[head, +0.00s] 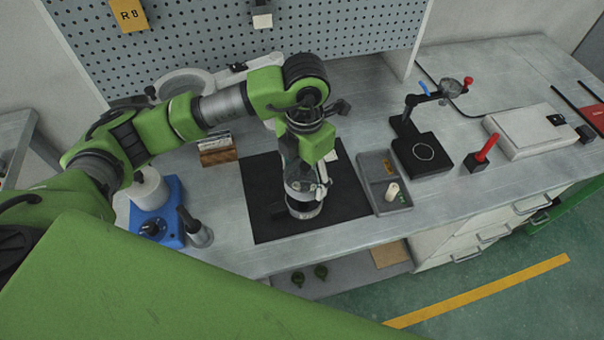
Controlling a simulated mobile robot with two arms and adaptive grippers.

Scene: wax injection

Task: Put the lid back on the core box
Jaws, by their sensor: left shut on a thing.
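My left gripper (304,208) points down over the black mat (346,202) on the bench. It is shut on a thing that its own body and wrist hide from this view. A grey open box with compartments (404,208), perhaps the core box, stands just right of the mat. A pale cylinder (392,191) stands in its front part and a tan piece (388,166) is at its back. No lid shows on this box, and I cannot make out a lid elsewhere. My right gripper is not in view.
A black stand (422,155) with a jointed arm and a red-handled tool (485,150) are to the right, before a pale flat case (530,130). A blue device (158,222) and a dark-handled tool (197,232) are at left.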

